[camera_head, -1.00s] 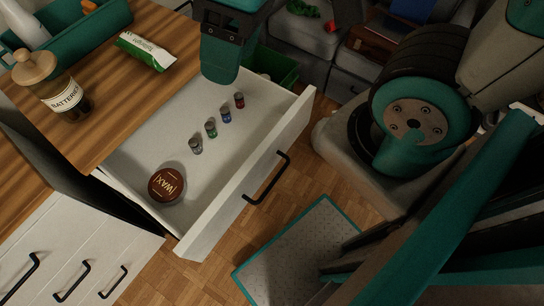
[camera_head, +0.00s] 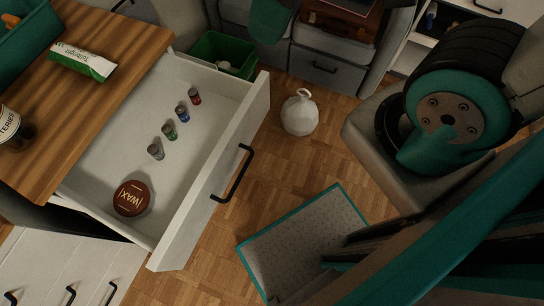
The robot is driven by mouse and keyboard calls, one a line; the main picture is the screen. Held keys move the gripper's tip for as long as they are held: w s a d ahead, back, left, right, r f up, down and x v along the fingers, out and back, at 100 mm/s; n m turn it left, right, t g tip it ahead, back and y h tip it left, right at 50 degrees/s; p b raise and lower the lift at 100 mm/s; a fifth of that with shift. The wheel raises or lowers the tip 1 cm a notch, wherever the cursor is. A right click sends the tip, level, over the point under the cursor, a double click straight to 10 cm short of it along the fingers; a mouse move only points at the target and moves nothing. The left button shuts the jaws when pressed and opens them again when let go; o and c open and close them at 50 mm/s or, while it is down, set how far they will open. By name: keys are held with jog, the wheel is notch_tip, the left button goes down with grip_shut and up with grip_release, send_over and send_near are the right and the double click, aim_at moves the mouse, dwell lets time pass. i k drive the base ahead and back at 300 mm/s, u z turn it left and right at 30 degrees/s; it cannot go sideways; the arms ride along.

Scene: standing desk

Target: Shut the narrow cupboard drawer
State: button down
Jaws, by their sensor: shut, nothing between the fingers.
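The white drawer (camera_head: 170,215) stands pulled far out from under the wooden top, in the middle left of the head view. Its front panel has a black bar handle (camera_head: 233,173). A brown tin marked WAX (camera_head: 131,198) and several small coloured cylinders (camera_head: 169,131) lie inside it. My gripper (camera_head: 268,22) shows only as a teal end at the top edge, shut and empty. It appears beyond the drawer's far corner, apart from the front panel. The rest of it is out of the picture.
A green bin (camera_head: 222,55) stands behind the drawer's far end. Parquet floor is clear between drawer and mat.

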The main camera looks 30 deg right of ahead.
aim_at(193, 176)
jog(key=k, duration=0.9)
jog(key=u, duration=0.5)
